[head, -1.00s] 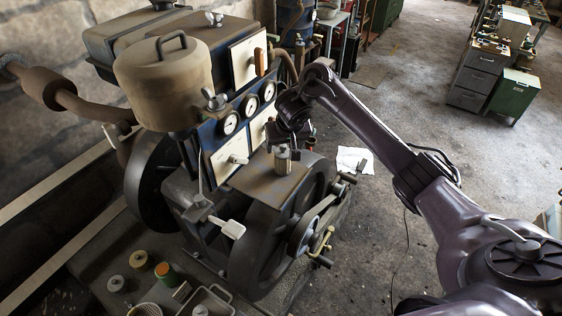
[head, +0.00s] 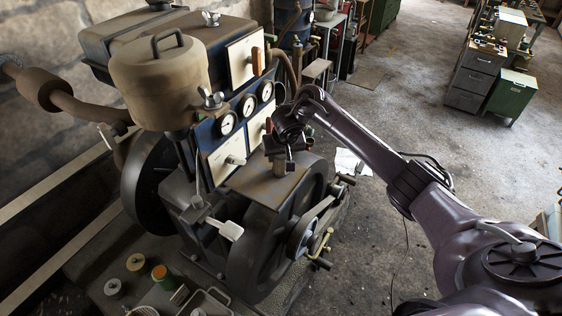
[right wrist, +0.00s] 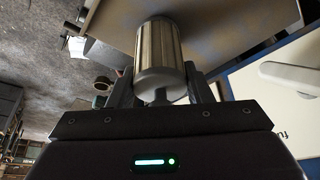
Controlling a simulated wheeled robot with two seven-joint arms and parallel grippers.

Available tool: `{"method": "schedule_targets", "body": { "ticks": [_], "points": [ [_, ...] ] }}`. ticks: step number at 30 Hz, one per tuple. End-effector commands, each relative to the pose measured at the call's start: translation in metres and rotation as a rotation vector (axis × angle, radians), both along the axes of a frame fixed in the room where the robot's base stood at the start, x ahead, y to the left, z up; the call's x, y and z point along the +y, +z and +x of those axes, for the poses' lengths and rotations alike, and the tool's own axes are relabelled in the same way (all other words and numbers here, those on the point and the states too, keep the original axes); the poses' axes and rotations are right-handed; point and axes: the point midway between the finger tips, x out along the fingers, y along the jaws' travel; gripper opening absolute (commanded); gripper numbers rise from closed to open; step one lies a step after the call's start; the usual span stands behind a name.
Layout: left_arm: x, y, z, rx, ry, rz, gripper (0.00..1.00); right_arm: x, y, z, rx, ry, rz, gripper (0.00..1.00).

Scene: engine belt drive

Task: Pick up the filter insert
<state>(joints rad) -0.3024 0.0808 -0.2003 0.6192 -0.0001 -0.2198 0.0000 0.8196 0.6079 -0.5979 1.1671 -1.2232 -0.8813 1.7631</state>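The filter insert appears to be the grey metal cylinder (right wrist: 160,55) with a small knob on its near end, in the right wrist view. It stands upright on the brown flat top (head: 242,182) of the engine, partly hidden by my right gripper in the head view (head: 280,167). My right gripper (head: 288,163) is right above and around its upper end. In the right wrist view the two dark fingers (right wrist: 160,84) flank the cylinder, with little or no gap visible. I cannot tell whether they press on it. My left gripper is not in view.
The engine's gauge panel (head: 238,118) and white plates stand just left of the gripper. A flywheel (head: 262,255) and belt lie below. The floor to the right is mostly clear.

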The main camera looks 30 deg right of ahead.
Motion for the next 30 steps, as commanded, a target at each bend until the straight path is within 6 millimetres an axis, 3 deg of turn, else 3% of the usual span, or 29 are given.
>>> {"method": "schedule_targets", "body": {
  "ticks": [5, 17, 26, 27, 30],
  "points": [
    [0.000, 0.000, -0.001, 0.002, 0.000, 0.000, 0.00, 0.000, 0.000, 0.000, -0.001, 0.000, 0.000, 0.20],
    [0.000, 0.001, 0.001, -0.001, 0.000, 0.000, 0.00, 0.001, 0.011, 0.001, -0.002, 0.001, 0.001, 0.20],
    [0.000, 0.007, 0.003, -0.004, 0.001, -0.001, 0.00, 0.000, 0.067, 0.002, -0.007, 0.001, 0.001, 0.20],
    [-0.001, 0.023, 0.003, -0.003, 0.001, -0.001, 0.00, -0.001, 0.083, 0.001, -0.004, 0.001, -0.001, 0.20],
    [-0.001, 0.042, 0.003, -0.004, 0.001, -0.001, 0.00, -0.001, 0.107, 0.001, -0.003, 0.001, -0.002, 0.20]
  ]
}}
